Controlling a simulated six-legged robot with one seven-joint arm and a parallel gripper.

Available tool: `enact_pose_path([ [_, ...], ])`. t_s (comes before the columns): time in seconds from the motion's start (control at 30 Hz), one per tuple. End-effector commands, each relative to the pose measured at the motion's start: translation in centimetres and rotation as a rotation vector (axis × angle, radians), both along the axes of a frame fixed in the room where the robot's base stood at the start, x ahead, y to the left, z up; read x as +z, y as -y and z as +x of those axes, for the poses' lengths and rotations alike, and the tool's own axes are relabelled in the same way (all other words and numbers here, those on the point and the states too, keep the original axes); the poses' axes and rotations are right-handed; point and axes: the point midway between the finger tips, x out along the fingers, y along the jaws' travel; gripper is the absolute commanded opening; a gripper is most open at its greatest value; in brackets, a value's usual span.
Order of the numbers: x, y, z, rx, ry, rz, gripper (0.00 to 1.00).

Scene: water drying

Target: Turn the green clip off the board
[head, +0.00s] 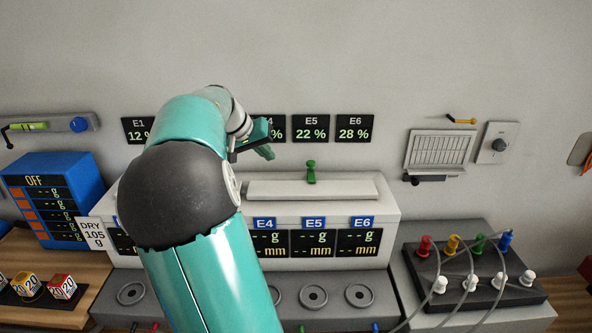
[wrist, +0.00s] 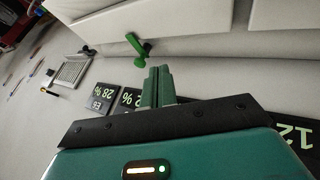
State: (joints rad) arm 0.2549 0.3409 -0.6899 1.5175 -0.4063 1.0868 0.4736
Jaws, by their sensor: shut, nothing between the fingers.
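A green clip-like piece (head: 310,172) stands upright on the pale bar along the top of the white display unit. It also shows in the wrist view (wrist: 138,45), just beyond my fingertips and apart from them. Another green piece (head: 478,243) stands between the yellow and blue ones on a dark board (head: 515,292) at the right. I cannot tell for sure which green piece is the named clip. My gripper (head: 266,152) is in front of the wall signs, left of the piece on the bar. Its fingers (wrist: 158,72) are shut together with nothing between them.
The white unit (head: 385,205) has several displays; my arm hides its left part. A blue box (head: 85,180) stands at left. Thin tubes loop over the dark board. The wall above is clear.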

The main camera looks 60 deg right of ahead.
Motion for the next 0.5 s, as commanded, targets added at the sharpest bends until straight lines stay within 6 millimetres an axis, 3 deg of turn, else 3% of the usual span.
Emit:
enact_pose_path([
  [0.27,-1.0,0.7,-0.3,0.000,-0.002,0.002,0.00],
  [0.5,-4.5,3.1,-1.4,-0.002,-0.004,0.002,0.00],
])
